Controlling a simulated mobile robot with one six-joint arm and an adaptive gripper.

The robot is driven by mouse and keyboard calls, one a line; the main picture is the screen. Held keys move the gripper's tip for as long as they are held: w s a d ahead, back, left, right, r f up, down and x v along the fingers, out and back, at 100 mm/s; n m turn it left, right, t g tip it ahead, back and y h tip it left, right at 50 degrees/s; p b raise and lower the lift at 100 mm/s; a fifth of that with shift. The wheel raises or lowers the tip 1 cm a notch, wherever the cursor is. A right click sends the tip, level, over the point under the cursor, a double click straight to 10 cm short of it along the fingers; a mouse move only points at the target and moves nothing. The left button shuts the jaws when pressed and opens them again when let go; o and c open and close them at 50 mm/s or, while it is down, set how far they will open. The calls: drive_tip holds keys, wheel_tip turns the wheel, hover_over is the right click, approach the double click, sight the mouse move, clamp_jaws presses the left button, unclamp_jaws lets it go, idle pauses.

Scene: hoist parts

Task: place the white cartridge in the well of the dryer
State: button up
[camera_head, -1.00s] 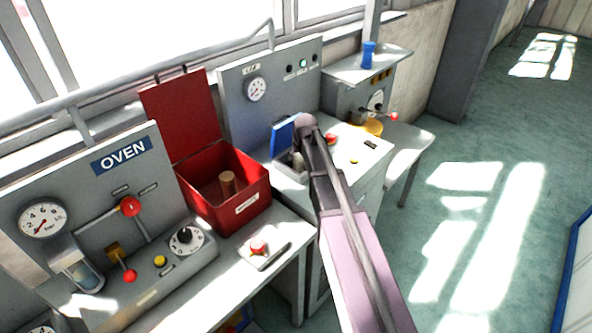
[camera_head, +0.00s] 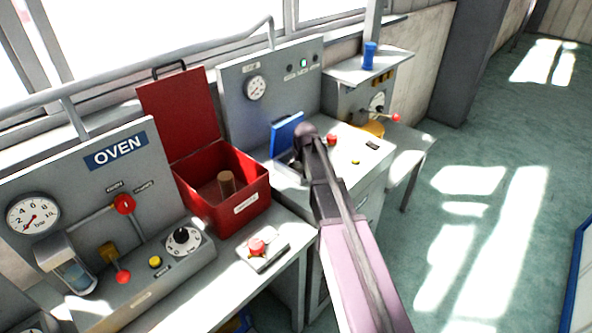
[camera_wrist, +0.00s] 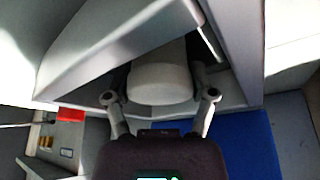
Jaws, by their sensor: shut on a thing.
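The white cartridge (camera_wrist: 160,84) is between the two fingers of my gripper (camera_wrist: 160,100) in the wrist view, with its rounded end toward the camera. My gripper is shut on it. In the head view my gripper (camera_head: 299,166) is over the worktop of the grey machine with an upright panel (camera_head: 240,85), beside a raised blue lid (camera_head: 286,130). I take this machine for the dryer, but its label is too small to read. My arm hides the well, and I cannot tell whether the cartridge is inside it or above it.
An open red box (camera_head: 250,195) with a brown cylinder (camera_head: 226,183) inside stands left of my gripper. The oven (camera_head: 85,190) is further left. A red button (camera_head: 331,139) is just right of my wrist. A shelf with a blue item (camera_head: 369,55) is behind.

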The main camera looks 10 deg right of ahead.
drive_tip(key=shift+f, duration=0.5)
drive_tip(key=o, duration=1.1)
drive_tip(key=shift+o, duration=0.2)
drive_tip(key=shift+r, duration=0.25)
drive_tip(key=p+v, duration=1.1)
drive_tip(key=v, duration=0.1)
idle(0.3)
drive_tip(key=s+a+f+g, duration=0.1)
drive_tip(key=s+g, duration=0.3)
drive_tip(key=s, duration=2)
drive_tip(key=shift+s+a+f+g, duration=0.2)
drive_tip(key=shift+s+a+g, duration=0.05)
drive_tip(key=shift+g, duration=0.05)
